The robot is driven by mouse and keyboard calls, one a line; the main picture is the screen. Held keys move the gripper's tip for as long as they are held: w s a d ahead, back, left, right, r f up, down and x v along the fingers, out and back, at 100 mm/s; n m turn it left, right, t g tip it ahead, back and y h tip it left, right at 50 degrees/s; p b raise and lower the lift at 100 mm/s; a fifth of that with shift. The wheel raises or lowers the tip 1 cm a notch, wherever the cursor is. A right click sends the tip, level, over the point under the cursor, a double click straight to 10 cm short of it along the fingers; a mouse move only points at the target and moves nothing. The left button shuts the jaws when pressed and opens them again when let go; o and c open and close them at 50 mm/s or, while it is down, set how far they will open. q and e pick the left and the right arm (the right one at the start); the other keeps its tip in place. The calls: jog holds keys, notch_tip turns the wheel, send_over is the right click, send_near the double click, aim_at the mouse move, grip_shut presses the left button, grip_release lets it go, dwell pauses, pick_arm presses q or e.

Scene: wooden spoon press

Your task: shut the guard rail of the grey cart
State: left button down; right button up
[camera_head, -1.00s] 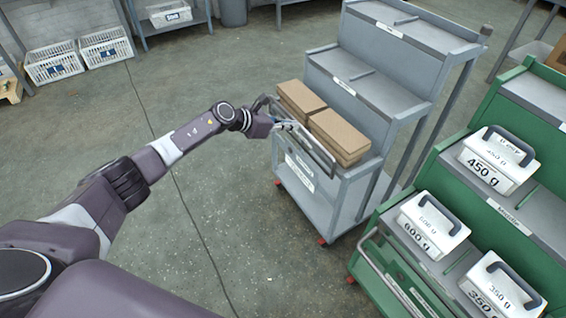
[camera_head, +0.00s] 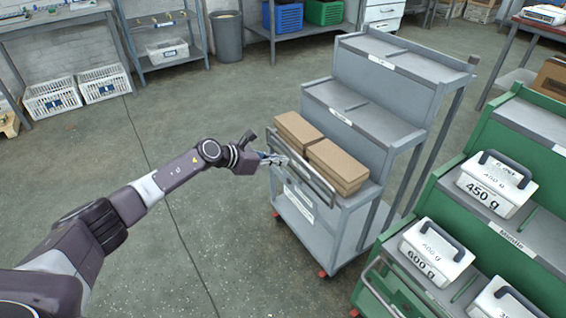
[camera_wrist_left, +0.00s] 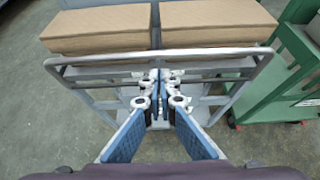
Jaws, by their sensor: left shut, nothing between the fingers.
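The grey cart (camera_head: 313,238) stands right of centre in the head view, with stepped shelves. Its guard rail (camera_head: 318,187) is a grey tubular frame at the front of the lowest shelf. The rail stands up before the brown boxes, and its top bar (camera_wrist_left: 110,58) spans the wrist view. I cannot tell whether it is fully closed or latched. In the wrist view, the fingertips (camera_wrist_left: 160,76) overlap the lower bar; contact is unclear. My right gripper is out of view.
Brown boxes (camera_head: 338,162) lie on the cart's lowest shelf behind the rail. A green cart (camera_head: 535,250) with labelled weights (camera_head: 497,183) stands close at right. Shelving, a bin (camera_head: 227,38) and white crates (camera_head: 52,98) are at the back. The floor at left is open.

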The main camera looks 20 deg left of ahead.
pick_arm(q)
notch_tip(320, 180, up, 7)
jog(key=s+a+p, duration=0.1)
jog(key=p, duration=0.1)
jog(key=shift+s+r, duration=0.2)
jog(key=shift+s, duration=0.1)
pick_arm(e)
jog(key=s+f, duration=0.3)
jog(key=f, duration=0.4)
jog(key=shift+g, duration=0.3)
